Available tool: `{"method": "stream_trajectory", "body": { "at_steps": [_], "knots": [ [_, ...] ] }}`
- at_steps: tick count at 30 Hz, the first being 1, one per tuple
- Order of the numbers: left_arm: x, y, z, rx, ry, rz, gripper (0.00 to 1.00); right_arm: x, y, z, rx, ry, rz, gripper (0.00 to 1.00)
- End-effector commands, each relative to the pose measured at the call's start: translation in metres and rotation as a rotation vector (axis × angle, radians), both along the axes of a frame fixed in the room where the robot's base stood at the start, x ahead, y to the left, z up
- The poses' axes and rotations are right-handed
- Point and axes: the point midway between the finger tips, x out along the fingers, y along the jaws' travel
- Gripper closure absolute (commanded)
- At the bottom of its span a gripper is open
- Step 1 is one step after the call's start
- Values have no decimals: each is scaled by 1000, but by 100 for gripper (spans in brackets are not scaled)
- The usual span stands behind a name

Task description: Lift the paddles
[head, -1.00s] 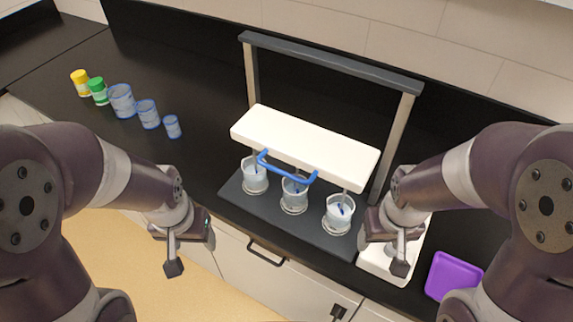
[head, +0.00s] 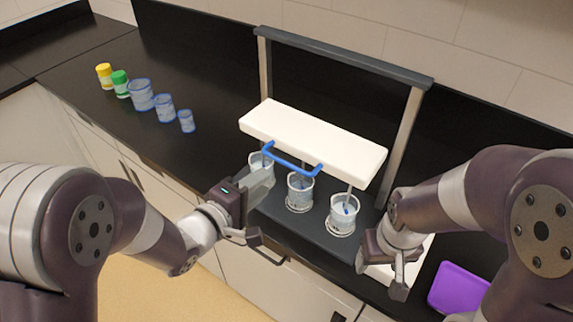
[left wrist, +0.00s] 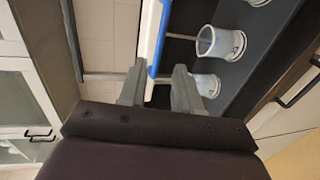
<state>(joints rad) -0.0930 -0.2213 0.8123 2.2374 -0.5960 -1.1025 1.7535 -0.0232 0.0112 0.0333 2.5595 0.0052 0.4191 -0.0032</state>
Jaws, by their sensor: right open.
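The white beam (head: 312,140) of the paddle stand carries a blue handle (head: 292,162) along its front. Thin paddle rods hang from the beam into three clear beakers: left (head: 261,160), middle (head: 300,190) and right (head: 343,213). My left gripper (head: 262,176) is just below the handle's left end and partly hides the left beaker. In the left wrist view its fingers (left wrist: 158,88) are apart, with the blue handle (left wrist: 155,68) showing between them; I cannot tell whether they touch it. My right gripper (head: 399,280) is open and empty, right of the stand's base.
A grey frame (head: 345,57) holds the beam over a dark base. Several blue-rimmed containers (head: 140,95), a green-lidded jar (head: 121,84) and a yellow-lidded jar (head: 104,76) stand at the left. A purple tray (head: 458,287) lies at the right. Dark counter between is clear.

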Motion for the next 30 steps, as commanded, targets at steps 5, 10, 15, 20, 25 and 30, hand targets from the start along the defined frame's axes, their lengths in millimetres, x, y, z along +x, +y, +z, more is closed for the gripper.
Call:
{"method": "stream_trajectory", "body": {
  "at_steps": [5, 10, 15, 20, 25, 30],
  "knots": [
    [38, -29, -9, 2, 2, -4, 67, 0, 0, 6, 0, 0, 0, 36],
    [65, -49, -17, 4, 2, -1, 67, 0, 0, 11, 0, 0, 0, 36],
    [80, -58, -21, 5, 1, 0, 67, 0, 0, 13, 0, 0, 0, 36],
    [83, -60, -22, 5, 1, 1, 67, 0, 0, 13, 0, 0, 0, 36],
    [83, -60, -22, 5, 1, 1, 67, 0, 0, 13, 0, 0, 0, 36],
    [83, -60, -22, 5, 1, 1, 100, 0, 0, 13, 0, 0, 0, 36]
  ]
}}
